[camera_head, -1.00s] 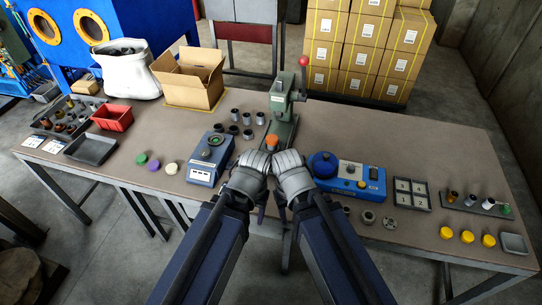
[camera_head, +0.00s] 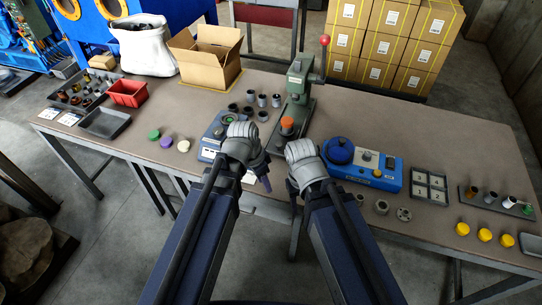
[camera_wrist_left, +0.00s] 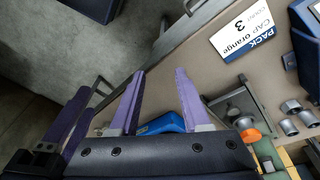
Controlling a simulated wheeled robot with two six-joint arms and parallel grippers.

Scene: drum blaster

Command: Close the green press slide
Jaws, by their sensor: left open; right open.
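The green press (camera_head: 298,85) stands on the table near the middle in the head view, with a red-knobbed lever at its upper right. An orange cap (camera_head: 287,123) sits low at its front; it also shows in the left wrist view (camera_wrist_left: 250,135). The slide's exact position is hard to tell. My left gripper (camera_head: 263,178) is open and empty, in front of the press and to its left. Its purple fingers (camera_wrist_left: 158,102) are apart in the left wrist view. My right gripper (camera_head: 294,192) is open; its fingers are mostly hidden behind the wrist, close to the table's front edge.
A blue device with a green dial (camera_head: 213,135) stands left of the press, and a blue box with a round knob (camera_head: 375,172) to its right. Several grey cups (camera_head: 262,100) stand beside the press. A PACK label (camera_wrist_left: 240,30) lies on the table.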

